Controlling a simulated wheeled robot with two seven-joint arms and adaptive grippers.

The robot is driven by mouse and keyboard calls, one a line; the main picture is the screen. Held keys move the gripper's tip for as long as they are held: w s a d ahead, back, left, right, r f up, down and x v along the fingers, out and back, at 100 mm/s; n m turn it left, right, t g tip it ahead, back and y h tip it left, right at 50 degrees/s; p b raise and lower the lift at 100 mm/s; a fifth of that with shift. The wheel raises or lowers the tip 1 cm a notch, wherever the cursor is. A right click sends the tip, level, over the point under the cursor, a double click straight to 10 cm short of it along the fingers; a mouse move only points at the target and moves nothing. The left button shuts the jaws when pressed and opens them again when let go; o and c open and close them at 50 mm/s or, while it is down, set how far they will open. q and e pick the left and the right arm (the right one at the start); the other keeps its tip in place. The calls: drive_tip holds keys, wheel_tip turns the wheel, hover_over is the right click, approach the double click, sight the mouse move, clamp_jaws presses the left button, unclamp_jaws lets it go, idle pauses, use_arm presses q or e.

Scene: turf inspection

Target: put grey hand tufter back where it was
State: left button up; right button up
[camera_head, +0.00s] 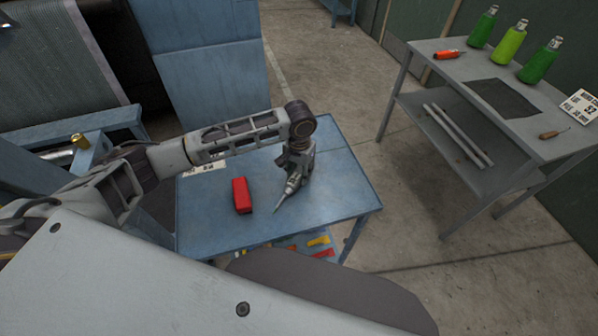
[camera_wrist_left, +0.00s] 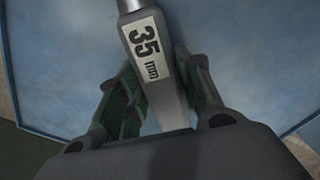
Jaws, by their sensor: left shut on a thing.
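The grey hand tufter (camera_head: 290,187) is a slim tool with a pointed tip, seen in the head view over the right part of the blue table (camera_head: 340,190). My left gripper (camera_head: 298,168) points down and is shut on it. In the left wrist view, the tufter (camera_wrist_left: 148,45) carries a white label reading "35 mm" and lies between the fingers of the left gripper (camera_wrist_left: 160,100). Its tip points toward the front of the table. I cannot tell whether the tufter touches the tabletop. My right gripper is not in view.
A red block-like object (camera_head: 241,195) lies left of the tufter, near a white label card (camera_head: 205,168). Yellow and red items (camera_head: 318,241) sit below the tabletop. A grey bench (camera_head: 440,75) at right holds green bottles (camera_head: 510,43) and a dark mat (camera_head: 502,98).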

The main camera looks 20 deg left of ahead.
sight(299, 172)
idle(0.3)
use_arm(q)
drive_tip(key=o, duration=1.2)
drive_tip(key=shift+f, duration=0.1)
wheel_tip(299, 172, up, 12)
drive_tip(key=shift+r+b, duration=0.15)
drive_tip(key=shift+b, duration=0.2)
